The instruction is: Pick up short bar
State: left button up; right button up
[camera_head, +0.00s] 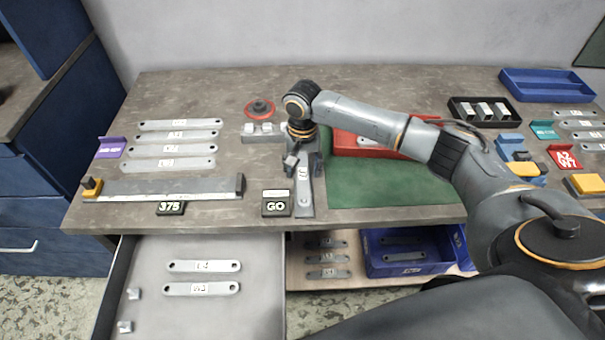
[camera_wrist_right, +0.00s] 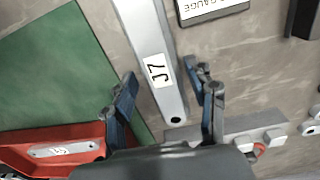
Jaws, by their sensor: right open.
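A grey bar labelled J7 (camera_wrist_right: 146,32) runs between the fingers of my right gripper (camera_wrist_right: 163,80) in the right wrist view. The bar has a dark hole near its end. In the head view the bar (camera_head: 305,203) lies at the front middle of the bench, beside the GO plate. My right gripper (camera_head: 303,165) is over its far end, partly hiding it. The fingers are open, one on each side, and a gap shows between them and the bar. My left gripper is not in view.
Several labelled bars (camera_head: 180,137) lie at the left, behind a long rule (camera_head: 165,188). A green mat (camera_head: 385,184) and red tray (camera_head: 345,148) are right of the gripper. The GO plate (camera_head: 277,205) stands close left. An open drawer (camera_head: 200,315) holds two more bars.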

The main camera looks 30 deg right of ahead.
grip_shut()
jog(key=shift+r, duration=0.15)
